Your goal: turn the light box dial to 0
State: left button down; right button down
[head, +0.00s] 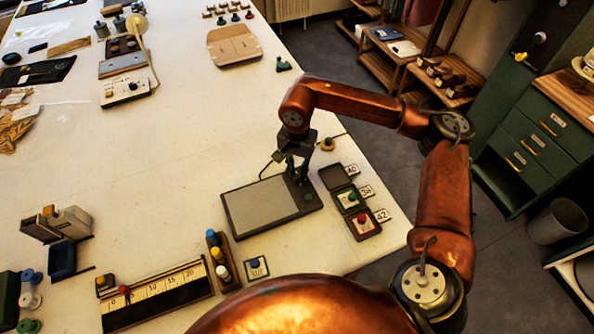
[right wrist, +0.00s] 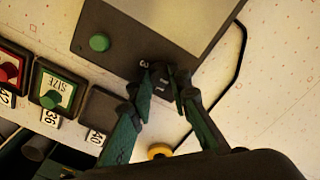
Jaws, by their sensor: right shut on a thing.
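The light box (head: 262,212) is a flat dark-framed panel with a grey surface, lying near the table's right edge. A green button (right wrist: 100,42) sits on its frame. The light box dial (right wrist: 160,84) is a small dark knob at the frame's far right corner in the head view, where my gripper mostly hides it. A figure 3 shows beside it in the right wrist view; its exact setting cannot be read. My right gripper (head: 297,174) points down over that corner, with its fingers shut on the dial. My left gripper is out of view.
Square pads with green (head: 351,198) and red (head: 362,221) knobs and number tags stand right of the light box. A yellow knob (head: 327,144) lies behind them. A bottle rack (head: 222,262) and ruler box (head: 158,294) are in front. The table's middle is clear.

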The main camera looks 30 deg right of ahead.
aim_at(297, 174)
jog(key=shift+w+d+r, duration=0.1)
jog(key=c, duration=1.8)
grip_release()
notch_tip(297, 174, up, 12)
